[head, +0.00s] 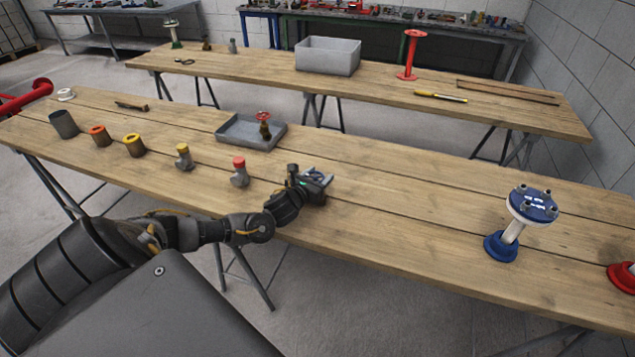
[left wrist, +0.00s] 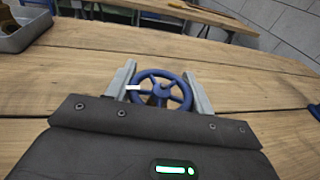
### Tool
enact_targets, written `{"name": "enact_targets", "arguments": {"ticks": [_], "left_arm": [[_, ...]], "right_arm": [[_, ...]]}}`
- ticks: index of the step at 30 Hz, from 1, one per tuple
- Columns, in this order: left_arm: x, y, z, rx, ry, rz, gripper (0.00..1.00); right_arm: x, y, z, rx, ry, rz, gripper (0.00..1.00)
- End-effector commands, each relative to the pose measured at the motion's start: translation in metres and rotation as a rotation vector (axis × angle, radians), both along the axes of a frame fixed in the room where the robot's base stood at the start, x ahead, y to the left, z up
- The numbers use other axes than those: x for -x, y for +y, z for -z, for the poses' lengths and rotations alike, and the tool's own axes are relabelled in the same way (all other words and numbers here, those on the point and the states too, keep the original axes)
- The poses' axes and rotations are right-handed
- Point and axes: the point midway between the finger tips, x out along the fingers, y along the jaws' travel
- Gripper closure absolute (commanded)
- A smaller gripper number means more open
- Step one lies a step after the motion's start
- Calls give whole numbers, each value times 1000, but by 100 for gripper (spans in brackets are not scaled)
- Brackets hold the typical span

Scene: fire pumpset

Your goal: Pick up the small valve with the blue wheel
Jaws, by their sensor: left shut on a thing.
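The small valve's blue wheel (left wrist: 160,88) shows in the left wrist view, between the two grey fingers of my left gripper (left wrist: 159,90). The gripper is shut on the valve. A little brass-coloured body shows through the wheel's spokes; the rest of the valve is hidden. In the head view my left gripper (head: 318,184) is low over the near table, right of the red-capped fitting, and the valve is mostly hidden there. I cannot tell whether the valve touches the table. My right gripper is not in view.
On the near table (head: 400,218) stand a red-capped fitting (head: 239,172), a yellow-capped fitting (head: 184,157), a grey tray (head: 232,136) holding a red-wheeled valve (head: 264,125), and a blue flanged pipe piece (head: 503,243). The wood between gripper and flanged piece is clear.

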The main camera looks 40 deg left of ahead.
Motion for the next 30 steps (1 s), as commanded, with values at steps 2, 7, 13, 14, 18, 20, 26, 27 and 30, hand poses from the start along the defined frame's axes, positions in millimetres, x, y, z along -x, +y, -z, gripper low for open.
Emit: {"name": "enact_targets", "arguments": {"ticks": [2, 7, 13, 14, 18, 20, 26, 27, 30], "left_arm": [[-1, 1, -6, 0, -6, 0, 100], [-1, 0, -26, -1, -8, 2, 100], [29, 23, -72, -8, -4, 3, 100], [34, 27, -80, -10, -4, 1, 100], [60, 45, -97, -9, 3, 3, 100], [70, 54, -103, -10, 2, 2, 100], [93, 70, -118, -7, 1, 3, 100], [96, 73, -121, -5, 2, 4, 100], [103, 79, -125, -3, -1, 1, 100]], "right_arm": [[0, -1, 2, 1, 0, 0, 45], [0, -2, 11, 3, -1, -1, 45], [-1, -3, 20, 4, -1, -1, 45], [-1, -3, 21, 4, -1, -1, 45], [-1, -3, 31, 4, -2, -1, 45], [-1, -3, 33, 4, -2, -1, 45], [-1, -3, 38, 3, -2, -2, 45], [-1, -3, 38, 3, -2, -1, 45], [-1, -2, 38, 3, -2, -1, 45]]}}
